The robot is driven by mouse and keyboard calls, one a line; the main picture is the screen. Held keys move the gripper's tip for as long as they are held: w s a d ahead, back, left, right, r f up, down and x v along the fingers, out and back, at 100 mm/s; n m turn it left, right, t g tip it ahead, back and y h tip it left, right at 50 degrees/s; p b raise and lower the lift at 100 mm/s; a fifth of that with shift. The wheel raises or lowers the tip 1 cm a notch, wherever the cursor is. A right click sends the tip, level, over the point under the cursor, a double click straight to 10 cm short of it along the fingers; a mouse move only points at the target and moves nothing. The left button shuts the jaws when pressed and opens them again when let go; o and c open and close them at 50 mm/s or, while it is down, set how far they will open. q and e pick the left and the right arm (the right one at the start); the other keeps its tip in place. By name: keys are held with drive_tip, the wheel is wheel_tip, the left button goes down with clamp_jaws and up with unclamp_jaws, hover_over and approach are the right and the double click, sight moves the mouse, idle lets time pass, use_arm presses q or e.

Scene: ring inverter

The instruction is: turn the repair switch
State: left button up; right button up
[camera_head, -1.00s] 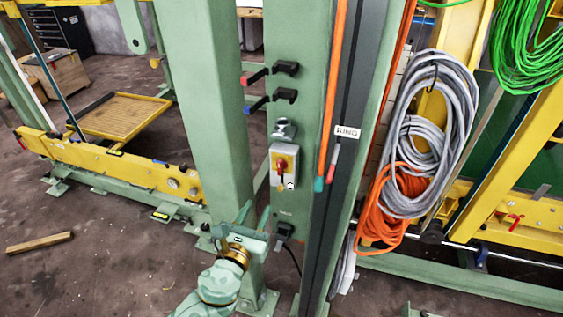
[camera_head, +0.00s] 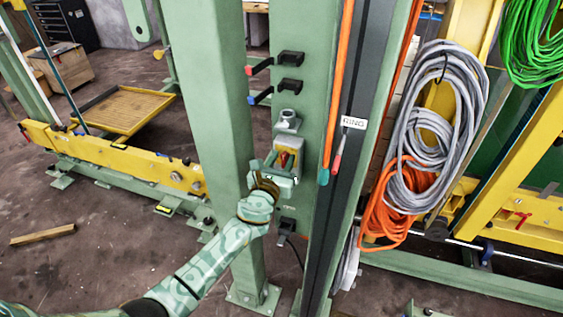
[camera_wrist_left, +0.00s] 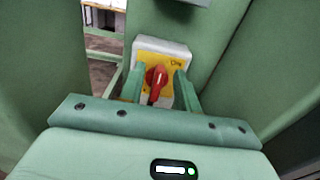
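The repair switch is a grey box with a yellow face (camera_head: 288,147) and a red knob (camera_head: 284,160), mounted on the green post at the centre of the head view. In the left wrist view the red knob (camera_wrist_left: 157,78) points downward on the yellow plate (camera_wrist_left: 172,59). My left gripper (camera_head: 281,168) is in front of the switch. In the wrist view my left gripper (camera_wrist_left: 158,80) is open, with one finger on each side of the knob and gaps beside it. I cannot tell how deep the fingertips reach. My right gripper is not in view.
A grey fitting (camera_head: 288,121) sits just above the switch, and black hooks (camera_head: 290,86) higher up. A thick green column (camera_head: 213,100) stands close on the left. Orange and teal rods (camera_head: 337,95) hang on the right, with coiled grey cable (camera_head: 435,130) beyond.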

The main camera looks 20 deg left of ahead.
use_arm(q)
clamp_jaws()
drive_tip(key=n, duration=0.2)
drive_tip(key=a+n+b, duration=0.1)
drive_tip(key=n, duration=0.2)
drive_tip(key=n+b, duration=0.1)
drive_tip(key=n, duration=0.2)
drive_tip(key=shift+a+f, duration=0.15)
drive_tip(key=shift+f, duration=0.2)
drive_tip(key=n, duration=0.4)
drive_tip(key=shift+a+f+n+b, duration=0.2)
drive_tip(key=shift+f+n+b, duration=0.1)
drive_tip(key=shift+n+b, duration=0.1)
drive_tip(key=shift+a+f+n, duration=0.1)
drive_tip(key=shift+f+n, duration=0.1)
drive_tip(key=shift+n, duration=1.1)
drive_tip(key=shift+f+n, duration=0.2)
drive_tip(key=shift+n, duration=1.1)
